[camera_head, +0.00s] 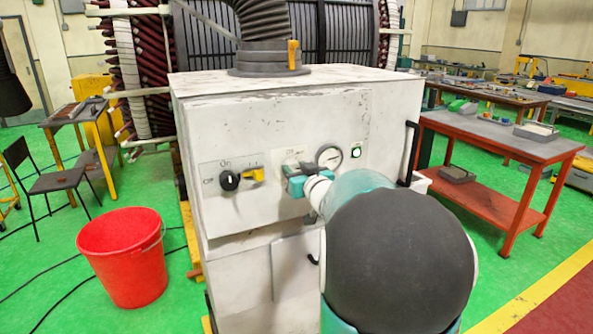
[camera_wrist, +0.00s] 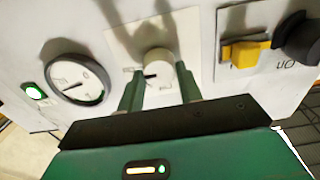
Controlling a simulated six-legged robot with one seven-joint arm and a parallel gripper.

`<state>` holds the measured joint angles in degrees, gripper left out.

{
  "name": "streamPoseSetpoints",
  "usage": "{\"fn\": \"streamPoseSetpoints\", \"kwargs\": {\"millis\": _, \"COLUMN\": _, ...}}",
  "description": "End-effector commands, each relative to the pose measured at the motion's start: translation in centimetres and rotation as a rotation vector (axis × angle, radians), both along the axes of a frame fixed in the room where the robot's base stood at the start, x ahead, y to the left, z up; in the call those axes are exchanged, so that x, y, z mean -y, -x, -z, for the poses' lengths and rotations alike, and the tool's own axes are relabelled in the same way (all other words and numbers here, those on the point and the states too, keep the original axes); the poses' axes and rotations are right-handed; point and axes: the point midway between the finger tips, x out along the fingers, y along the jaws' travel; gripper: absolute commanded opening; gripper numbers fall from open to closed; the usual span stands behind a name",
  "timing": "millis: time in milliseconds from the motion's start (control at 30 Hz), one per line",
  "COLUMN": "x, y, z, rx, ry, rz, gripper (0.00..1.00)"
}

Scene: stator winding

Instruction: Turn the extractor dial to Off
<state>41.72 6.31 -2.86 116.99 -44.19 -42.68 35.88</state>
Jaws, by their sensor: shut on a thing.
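A pale round dial (camera_wrist: 157,61) sits on a small light plate on the front of the white cabinet, between the gauge and the yellow-tabbed switch. My gripper (camera_wrist: 159,74) is shut on it, with one green finger at each side of the knob in the wrist view. Small dark marks show beside the knob, but I cannot read which setting it points to. In the head view my gripper (camera_head: 296,184) covers most of the dial, and its teal jaws are against the cabinet front.
A black rotary switch (camera_head: 229,181) marked On and Off, with a yellow tab (camera_head: 252,175), is left of my gripper. A gauge (camera_head: 329,156) and a lit green lamp (camera_head: 356,153) are to the right. A red bucket (camera_head: 124,255) stands on the floor at left.

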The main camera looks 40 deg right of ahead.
Motion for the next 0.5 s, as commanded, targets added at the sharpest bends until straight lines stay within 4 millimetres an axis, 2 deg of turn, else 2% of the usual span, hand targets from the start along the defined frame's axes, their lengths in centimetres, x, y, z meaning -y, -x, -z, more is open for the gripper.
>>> {"fn": "streamPoseSetpoints", "kwargs": {"millis": 267, "x": -0.04, "y": -0.01, "z": 0.01, "rx": -0.013, "ry": 0.045, "rz": 0.0, "gripper": 0.13}}
{"fn": "streamPoseSetpoints", "kwargs": {"millis": 500, "x": -0.1, "y": -0.03, "z": 0.02, "rx": -0.051, "ry": 0.175, "rz": -0.001, "gripper": 0.13}}
